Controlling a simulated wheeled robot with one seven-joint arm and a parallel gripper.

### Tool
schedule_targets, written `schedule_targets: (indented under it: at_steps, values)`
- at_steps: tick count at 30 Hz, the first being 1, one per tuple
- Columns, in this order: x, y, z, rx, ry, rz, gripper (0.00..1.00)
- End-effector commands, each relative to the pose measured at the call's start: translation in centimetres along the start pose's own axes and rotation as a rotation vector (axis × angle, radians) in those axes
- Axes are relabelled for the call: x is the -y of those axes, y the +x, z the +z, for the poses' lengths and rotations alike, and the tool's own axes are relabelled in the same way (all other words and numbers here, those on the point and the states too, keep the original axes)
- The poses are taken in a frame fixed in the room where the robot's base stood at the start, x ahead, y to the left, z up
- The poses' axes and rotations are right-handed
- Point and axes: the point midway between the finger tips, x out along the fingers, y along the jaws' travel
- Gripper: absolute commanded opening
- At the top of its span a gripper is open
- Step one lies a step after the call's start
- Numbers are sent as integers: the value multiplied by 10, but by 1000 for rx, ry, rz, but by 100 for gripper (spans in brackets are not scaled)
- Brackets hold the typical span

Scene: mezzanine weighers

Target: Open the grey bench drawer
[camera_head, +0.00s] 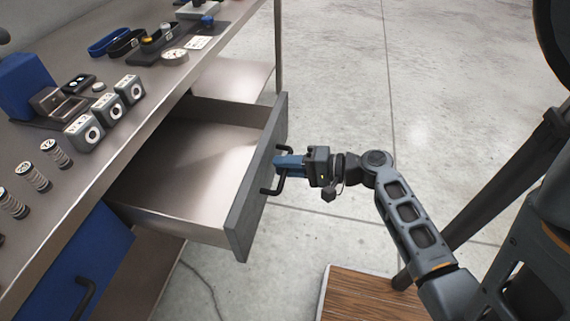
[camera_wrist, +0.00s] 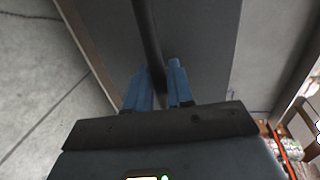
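The grey bench drawer (camera_head: 257,185) is pulled well out from under the bench top in the head view, and its bare metal inside shows empty. Its dark bar handle (camera_head: 268,190) is on the outer face of the grey front. My gripper (camera_head: 283,166) is at the handle, its blue fingers reaching in from the right. In the wrist view the handle bar (camera_wrist: 148,40) runs down between the two blue fingers of my gripper (camera_wrist: 159,85). The fingers stand close on either side of the bar; whether both press on it is hard to see.
The steel bench top (camera_head: 128,118) carries several small weighing items and dials. A blue drawer (camera_head: 65,270) with a dark handle is nearer, at lower left. A wooden-topped platform (camera_head: 365,297) stands on the floor at bottom centre.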

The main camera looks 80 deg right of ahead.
Motion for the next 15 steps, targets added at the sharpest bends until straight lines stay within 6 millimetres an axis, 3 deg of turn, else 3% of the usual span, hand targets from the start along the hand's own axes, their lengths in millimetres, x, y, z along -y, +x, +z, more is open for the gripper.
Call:
schedule_targets:
  at_steps: [3, 11, 15]
  values:
    - [0, 0, 0, 0, 0, 0, 34]
    - [0, -1, 0, -2, 0, 0, 34]
    - [-1, -13, -1, -4, 0, 1, 34]
